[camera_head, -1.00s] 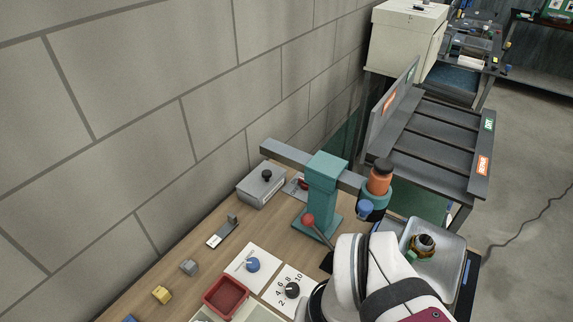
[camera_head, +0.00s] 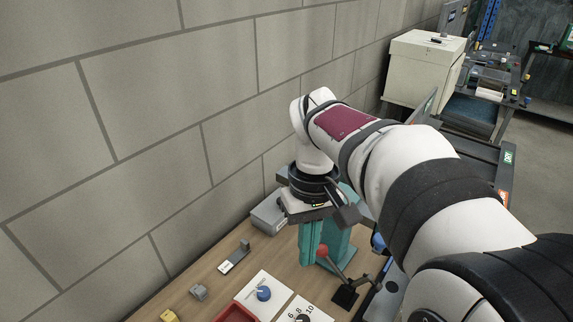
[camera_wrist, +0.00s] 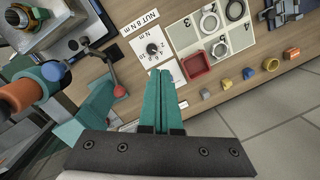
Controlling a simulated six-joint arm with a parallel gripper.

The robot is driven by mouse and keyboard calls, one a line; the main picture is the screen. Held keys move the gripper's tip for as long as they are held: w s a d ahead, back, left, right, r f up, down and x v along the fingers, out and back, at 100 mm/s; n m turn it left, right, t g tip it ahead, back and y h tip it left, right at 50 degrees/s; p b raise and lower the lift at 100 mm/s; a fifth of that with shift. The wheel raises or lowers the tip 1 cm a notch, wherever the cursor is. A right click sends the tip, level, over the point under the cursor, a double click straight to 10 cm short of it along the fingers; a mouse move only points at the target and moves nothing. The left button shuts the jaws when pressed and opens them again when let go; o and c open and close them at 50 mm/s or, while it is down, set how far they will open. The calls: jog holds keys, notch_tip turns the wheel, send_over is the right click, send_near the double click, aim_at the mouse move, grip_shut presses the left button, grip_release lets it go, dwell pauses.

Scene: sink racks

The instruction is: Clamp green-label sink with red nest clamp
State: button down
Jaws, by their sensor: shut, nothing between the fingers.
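My gripper (camera_head: 310,258) points down beside the teal press column. Its teal fingers are pressed together and empty in the wrist view (camera_wrist: 163,76). A red ball lever (camera_head: 322,251) stands on a small black base (camera_head: 345,297) just right of the fingers; it also shows left of them in the wrist view (camera_wrist: 119,90), apart from them. I cannot tell if it is the red nest clamp. A round part with brass and green colouring (camera_wrist: 27,18) sits in the metal tray (camera_wrist: 60,28). No green label reads on it, and my arm hides it in the head view.
A red bin (camera_wrist: 196,67), numbered washer board (camera_wrist: 218,30) and dial card (camera_wrist: 152,50) lie on the bench.

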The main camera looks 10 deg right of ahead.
jog(key=w+f+n+h, duration=0.1)
jog(key=w+f+n, duration=0.35)
jog(key=w, duration=0.45)
jog(key=w+f+n+h, duration=0.1)
jog(key=w+f+n, duration=0.35)
jog(key=w, duration=0.45)
jog(key=s+d+f, duration=0.3)
jog(key=s+f, duration=0.1)
jog(key=f, duration=0.3)
jog(key=shift+d+f+m+g, duration=0.25)
jog(key=shift+d+m+g, duration=0.05)
jog(key=shift+d+g, duration=0.1)
jog(key=shift+s+d+r+t+y, duration=0.15)
jog(key=shift+s+r+t+y, duration=0.15)
jog(key=shift+r+y, duration=0.1)
